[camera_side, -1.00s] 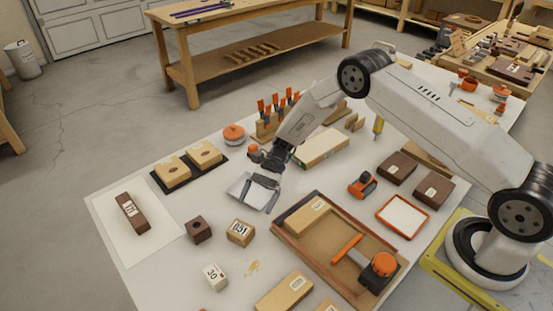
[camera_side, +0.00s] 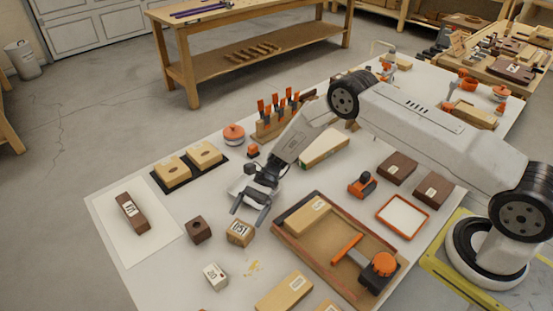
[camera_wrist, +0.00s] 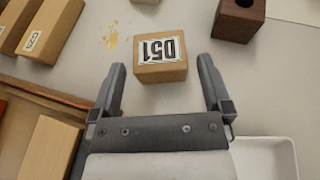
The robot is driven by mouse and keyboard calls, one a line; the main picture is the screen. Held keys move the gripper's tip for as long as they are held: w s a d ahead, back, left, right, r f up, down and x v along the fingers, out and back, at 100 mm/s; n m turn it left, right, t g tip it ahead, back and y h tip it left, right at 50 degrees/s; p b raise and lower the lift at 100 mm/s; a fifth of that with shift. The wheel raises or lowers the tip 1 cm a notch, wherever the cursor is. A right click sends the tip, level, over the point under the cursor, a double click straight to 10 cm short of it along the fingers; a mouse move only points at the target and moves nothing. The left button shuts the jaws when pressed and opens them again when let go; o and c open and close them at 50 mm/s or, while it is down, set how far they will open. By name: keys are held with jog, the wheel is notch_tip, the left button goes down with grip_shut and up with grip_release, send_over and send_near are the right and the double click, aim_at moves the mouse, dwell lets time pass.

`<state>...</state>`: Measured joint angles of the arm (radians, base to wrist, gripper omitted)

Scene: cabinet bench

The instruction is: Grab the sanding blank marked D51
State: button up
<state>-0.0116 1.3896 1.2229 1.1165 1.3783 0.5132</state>
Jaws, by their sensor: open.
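The sanding blank marked D51 (camera_side: 240,233) is a light wooden block with a white label on top. It stands on the white bench between a dark block with a hole and the wooden tray. In the wrist view the D51 blank (camera_wrist: 161,60) is just ahead of the fingertips, centred between them, its label upside down. My gripper (camera_side: 250,216) is open and empty, above and just behind the blank in the side view. Its two fingers (camera_wrist: 160,68) point toward the blank from either side, and I see no contact.
The dark block with a hole (camera_side: 198,230) is close on the left, and a pale block marked 30 (camera_side: 215,276) is nearer the front. The wooden tray (camera_side: 285,240) with a block and orange tools stands close on the right. A white dish (camera_wrist: 268,150) lies under my gripper.

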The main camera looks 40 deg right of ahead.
aim_at(239, 230)
jog(key=shift+a, duration=0.1)
jog(key=shift+x, duration=2.5)
jog(key=shift+s+f, duration=0.1)
jog(key=c, duration=1)
